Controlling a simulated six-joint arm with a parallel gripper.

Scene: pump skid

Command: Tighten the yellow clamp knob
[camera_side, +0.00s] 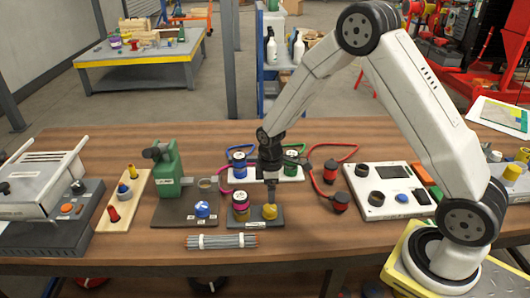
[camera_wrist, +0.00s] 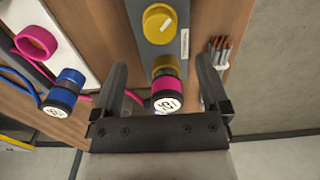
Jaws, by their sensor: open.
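The yellow clamp knob (camera_side: 269,211) sits on a dark grey base plate (camera_side: 258,223) at the front of the bench. In the wrist view, the round yellow knob (camera_wrist: 160,23) with a white pointer mark lies beyond my fingertips. A magenta and yellow cylinder (camera_side: 240,204) with a white label stands left of it on the same plate. My gripper (camera_side: 271,190) points down, just above the knob in the side view. In the wrist view, my gripper (camera_wrist: 160,65) is open, and the magenta and yellow cylinder (camera_wrist: 167,85) shows between its fingers. Contact with the knob cannot be told.
A bundle of rods (camera_side: 222,241) lies in front of the plate. A green pump unit (camera_side: 170,170) with a blue knob (camera_side: 203,208) stands to the left. A white manifold with coloured hoses is behind my gripper. A white control panel (camera_side: 390,189) is to the right.

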